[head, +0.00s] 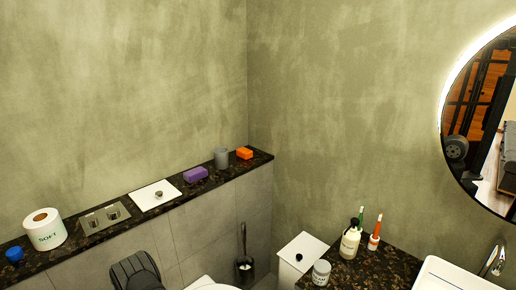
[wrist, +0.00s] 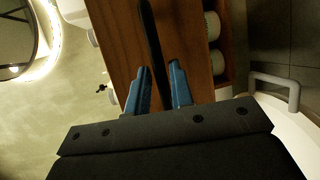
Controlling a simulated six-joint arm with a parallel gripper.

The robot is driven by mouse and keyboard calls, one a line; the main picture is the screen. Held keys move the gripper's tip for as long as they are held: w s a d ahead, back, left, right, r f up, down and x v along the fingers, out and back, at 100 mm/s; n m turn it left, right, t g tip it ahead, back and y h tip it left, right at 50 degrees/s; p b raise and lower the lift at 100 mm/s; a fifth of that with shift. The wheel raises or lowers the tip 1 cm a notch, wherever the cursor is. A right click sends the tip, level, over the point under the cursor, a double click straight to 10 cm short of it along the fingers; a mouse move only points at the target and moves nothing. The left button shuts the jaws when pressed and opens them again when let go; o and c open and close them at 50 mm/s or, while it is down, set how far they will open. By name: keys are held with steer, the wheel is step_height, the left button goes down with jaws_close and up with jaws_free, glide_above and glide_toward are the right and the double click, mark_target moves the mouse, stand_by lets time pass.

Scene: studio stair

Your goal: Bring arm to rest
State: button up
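My gripper (wrist: 161,72) shows in the wrist view with two blue fingers standing apart. No object is held between the fingertips; a dark strip behind them runs up across a brown wooden surface (wrist: 185,35). The gripper does not show clearly in the head view.
In the head view a dark stone ledge (head: 78,243) carries a toilet roll (head: 45,229), a purple block (head: 195,174), a grey cup (head: 221,158) and an orange block (head: 244,153). A counter at right holds a soap bottle (head: 350,242) beside a white basin (head: 452,275).

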steer(key=shift+a, duration=0.1)
steer(key=v, duration=1.5)
steer(key=x, duration=1.7)
stand_by(0.4)
steer(key=v, duration=1.1)
stand_by(0.4)
steer(key=shift+s, duration=0.1)
